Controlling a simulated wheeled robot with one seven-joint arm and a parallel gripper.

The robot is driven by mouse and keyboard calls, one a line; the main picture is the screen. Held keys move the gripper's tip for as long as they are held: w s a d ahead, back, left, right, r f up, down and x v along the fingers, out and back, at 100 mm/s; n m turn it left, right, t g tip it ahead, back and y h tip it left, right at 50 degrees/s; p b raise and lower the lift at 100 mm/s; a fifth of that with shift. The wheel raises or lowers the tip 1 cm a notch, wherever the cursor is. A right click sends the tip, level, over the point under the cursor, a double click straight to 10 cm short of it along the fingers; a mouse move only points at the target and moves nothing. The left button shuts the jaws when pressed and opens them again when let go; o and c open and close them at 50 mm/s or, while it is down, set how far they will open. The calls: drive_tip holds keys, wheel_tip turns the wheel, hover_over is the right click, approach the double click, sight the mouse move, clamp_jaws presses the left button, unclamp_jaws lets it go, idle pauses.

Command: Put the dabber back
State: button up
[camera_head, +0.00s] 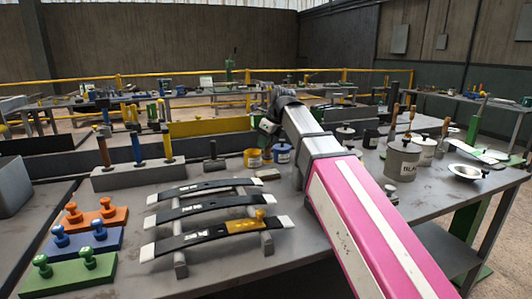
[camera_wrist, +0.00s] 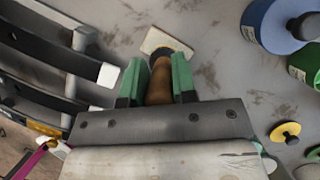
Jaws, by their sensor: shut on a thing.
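In the wrist view, my gripper (camera_wrist: 160,82) has its green-padded fingers shut on the brown wooden handle of the dabber (camera_wrist: 160,85). I cannot tell whether that end touches the grey bench. The springs' white-tipped ends (camera_wrist: 108,75) lie left of the gripper, apart from it. In the head view, my own pink and white arm crosses the bench, and the gripper and the dabber cannot be made out clearly.
Three dark leaf springs (camera_head: 190,211) rest on a rack. A grey block (camera_head: 138,177) holds upright handled tools. Coloured knob trays (camera_head: 82,242) stand front left. A grey pot lettered "BLA" (camera_head: 403,164), a white dish (camera_head: 467,173) and small tins (camera_head: 281,154) also stand on the bench.

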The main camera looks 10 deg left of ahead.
sight(266, 151)
drive_tip(key=shift+w+f, duration=0.1)
drive_tip(key=shift+f, duration=1.95)
drive_tip(key=o, duration=0.9)
drive_tip(key=shift+f, duration=0.1)
drive_tip(key=v, duration=1.2)
